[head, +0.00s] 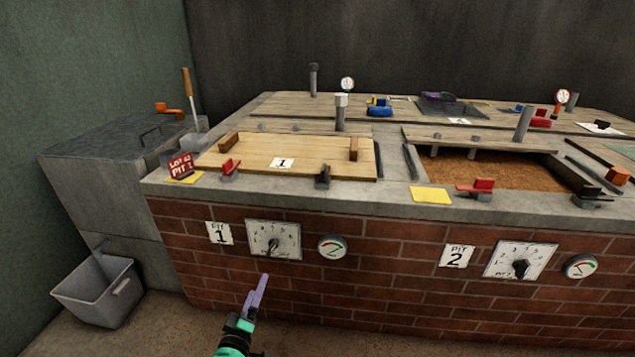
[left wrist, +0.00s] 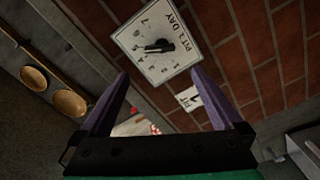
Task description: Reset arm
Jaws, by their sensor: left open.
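My left gripper (head: 262,291) has purple fingers and a green and black wrist. In the head view it is in front of the brick wall, below the Pit 1 dial (head: 273,240), with nothing in it. In the left wrist view its two fingers (left wrist: 162,98) stand wide apart and empty. The Pit 1 dial (left wrist: 154,42) shows there just beyond the fingertips, tilted, with a black knob. I cannot tell the exact distance between fingers and dial. My right gripper is not in view.
The brick pit block (head: 380,240) stands close in front. Pit 1 is covered by a wooden lid (head: 320,148); Pit 2 shows brown grain (head: 500,170). A grey bin (head: 98,292) stands on the floor at left. A round gauge (head: 332,247) is right of the Pit 1 dial.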

